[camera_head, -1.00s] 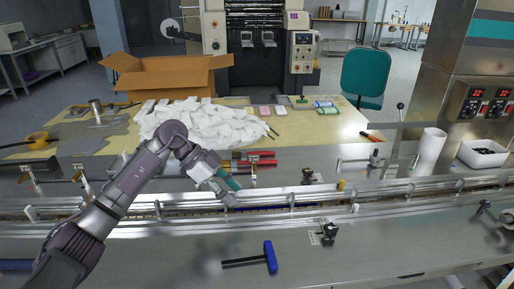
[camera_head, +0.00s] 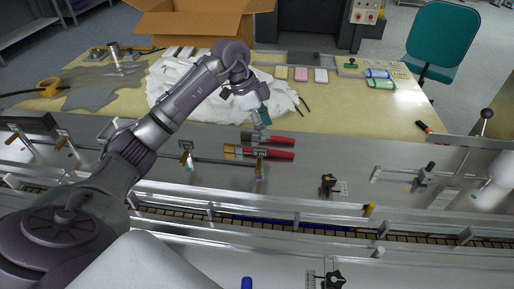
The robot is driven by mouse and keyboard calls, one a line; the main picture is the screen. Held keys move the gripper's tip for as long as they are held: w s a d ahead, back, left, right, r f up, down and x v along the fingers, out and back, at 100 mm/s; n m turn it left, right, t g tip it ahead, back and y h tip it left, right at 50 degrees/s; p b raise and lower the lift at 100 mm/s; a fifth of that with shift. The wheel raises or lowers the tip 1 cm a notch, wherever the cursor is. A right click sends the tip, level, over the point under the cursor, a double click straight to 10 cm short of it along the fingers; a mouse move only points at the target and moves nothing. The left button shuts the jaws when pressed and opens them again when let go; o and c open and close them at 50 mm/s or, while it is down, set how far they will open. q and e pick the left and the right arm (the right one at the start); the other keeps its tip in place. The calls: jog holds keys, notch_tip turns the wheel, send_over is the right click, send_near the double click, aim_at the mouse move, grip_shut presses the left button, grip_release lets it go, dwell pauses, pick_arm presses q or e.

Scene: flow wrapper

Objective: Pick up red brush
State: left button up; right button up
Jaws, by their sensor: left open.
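Two red-handled brushes lie side by side on the metal machine top, bristle ends to the left. The farther red brush (camera_head: 281,140) lies just behind the nearer red brush (camera_head: 278,154). My left gripper (camera_head: 262,131) is open and points down right over the farther brush, near its left half. It hides a little of that brush. I cannot tell whether the fingers touch it. My right gripper is not in view.
A metal guide rail (camera_head: 300,212) and thin posts run in front of the brushes. A pile of white cloths (camera_head: 190,85) lies behind my left arm, with a cardboard box (camera_head: 200,25) beyond. A black knob (camera_head: 328,183) stands to the right.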

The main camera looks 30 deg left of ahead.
aim_at(274, 151)
pick_arm(q)
jog(key=x, duration=0.3)
jog(key=shift+w+d+f, duration=0.1)
jog(key=shift+w+f, duration=0.05)
jog(key=shift+f, duration=0.1)
jog(key=shift+s+p+x, duration=0.2)
jog(key=shift+p+x, duration=0.1)
jog(key=shift+x, duration=1)
jog(key=shift+s+p+x, duration=0.15)
jog(key=shift+p+x, duration=0.1)
jog(key=shift+x, duration=1.1)
grip_shut()
